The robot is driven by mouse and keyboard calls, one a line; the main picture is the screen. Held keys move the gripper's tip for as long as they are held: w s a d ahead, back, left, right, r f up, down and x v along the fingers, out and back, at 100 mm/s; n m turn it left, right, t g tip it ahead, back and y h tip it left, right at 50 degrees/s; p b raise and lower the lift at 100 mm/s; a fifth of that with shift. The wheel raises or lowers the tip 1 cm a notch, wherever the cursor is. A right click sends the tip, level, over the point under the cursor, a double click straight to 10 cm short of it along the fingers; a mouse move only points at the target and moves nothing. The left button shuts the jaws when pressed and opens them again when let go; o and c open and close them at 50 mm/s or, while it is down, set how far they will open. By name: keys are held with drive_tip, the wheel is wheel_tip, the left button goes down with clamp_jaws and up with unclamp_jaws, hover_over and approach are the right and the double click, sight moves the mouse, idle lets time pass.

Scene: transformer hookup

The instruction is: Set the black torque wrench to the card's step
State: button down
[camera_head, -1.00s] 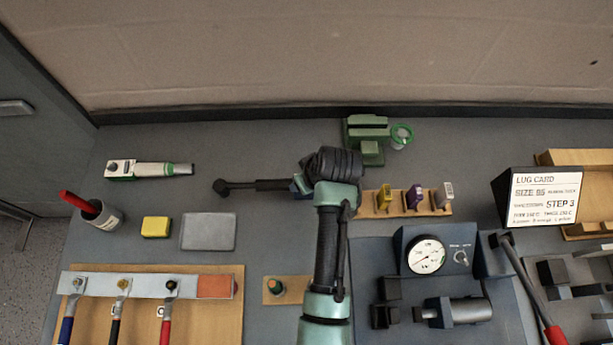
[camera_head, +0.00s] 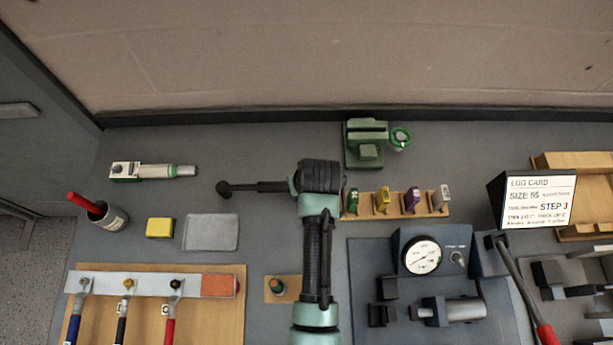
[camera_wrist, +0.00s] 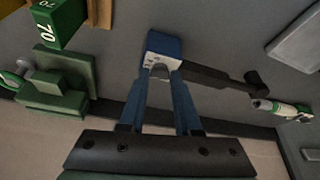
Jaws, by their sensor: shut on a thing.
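The black torque wrench (camera_head: 262,187) lies along the back of the bench, its round head at the left and its other end under my arm. It also shows in the wrist view (camera_wrist: 212,78). There its near end is a blue block (camera_wrist: 164,44) with a pale marked face, too small to read. My gripper (camera_wrist: 161,72) is shut on this blue end; in the head view my own wrist hides the grip. The lug card (camera_head: 538,199) stands at the right and reads SIZE 95 and STEP 3. The wrench's current step cannot be read.
Right of my wrist, a wooden strip (camera_head: 396,214) holds several coloured blocks. A green vise (camera_head: 364,150) stands behind it. A white-green tool (camera_head: 153,171) lies at the back left. A gauge unit (camera_head: 423,255) sits front right. Grey bench is clear around the wrench head.

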drive_tip(key=shift+a+m+h+p, duration=0.15)
drive_tip(key=shift+m+h+p, duration=0.2)
drive_tip(key=shift+m, duration=0.85)
drive_tip(key=c, duration=0.6)
unclamp_jaws()
drive_tip(key=b+v, duration=0.1)
drive_tip(key=v, duration=1.2)
drive_tip(key=shift+s+b, duration=0.15)
drive_tip(key=shift+b, duration=0.15)
drive_tip(key=shift+f, duration=0.1)
